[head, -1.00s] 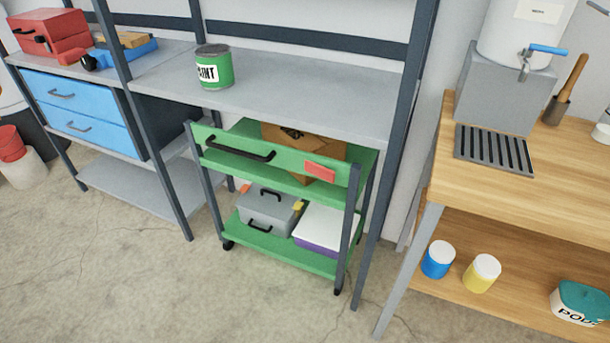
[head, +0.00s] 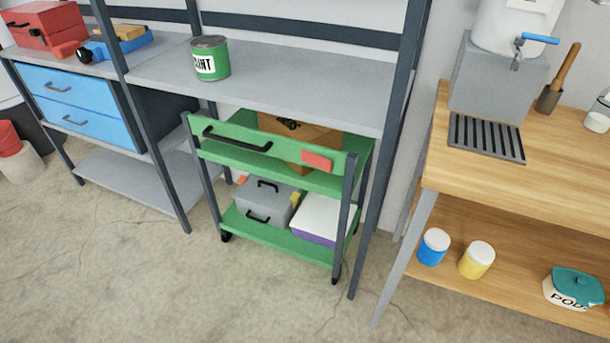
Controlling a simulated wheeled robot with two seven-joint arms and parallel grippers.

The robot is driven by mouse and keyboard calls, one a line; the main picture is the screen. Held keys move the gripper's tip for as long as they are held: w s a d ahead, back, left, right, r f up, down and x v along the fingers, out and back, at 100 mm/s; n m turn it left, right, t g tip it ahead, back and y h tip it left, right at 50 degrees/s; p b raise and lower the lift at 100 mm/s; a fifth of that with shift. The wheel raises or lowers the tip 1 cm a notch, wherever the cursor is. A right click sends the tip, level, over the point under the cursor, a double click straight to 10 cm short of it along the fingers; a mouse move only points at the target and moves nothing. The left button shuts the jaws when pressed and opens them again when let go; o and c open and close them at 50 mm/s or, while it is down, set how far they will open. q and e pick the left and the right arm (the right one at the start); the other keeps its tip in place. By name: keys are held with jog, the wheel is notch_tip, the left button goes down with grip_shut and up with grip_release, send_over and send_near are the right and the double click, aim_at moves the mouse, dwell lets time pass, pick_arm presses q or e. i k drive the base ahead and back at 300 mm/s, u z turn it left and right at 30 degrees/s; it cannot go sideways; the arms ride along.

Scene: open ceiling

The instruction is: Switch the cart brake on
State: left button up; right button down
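A green cart (head: 290,241) with dark posts and casters stands under the grey shelf, its front facing me. Its front panel has a black handle (head: 237,140) on the left and a small red piece (head: 316,160) on the right, which may be the brake control. I cannot tell from its look whether it is on or off. A brown box (head: 300,150) sits on the upper tier. A grey toolbox (head: 262,203) and a white-and-purple box (head: 324,219) sit on the lower tier. Neither of my grippers shows in the head view.
A grey shelving unit (head: 290,84) with a green paint can (head: 211,59) stands over the cart, one post close to its right. A wooden table (head: 480,178) stands at the right. The concrete floor (head: 170,285) before the cart is clear.

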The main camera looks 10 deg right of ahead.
aim_at(308, 158)
jog(key=u, duration=0.95)
jog(key=k, duration=1.2)
jog(key=u, duration=0.7)
jog(key=i, duration=1.6)
jog(key=z, duration=1.4)
jog(key=i, duration=0.45)
jog(key=z, duration=0.4)
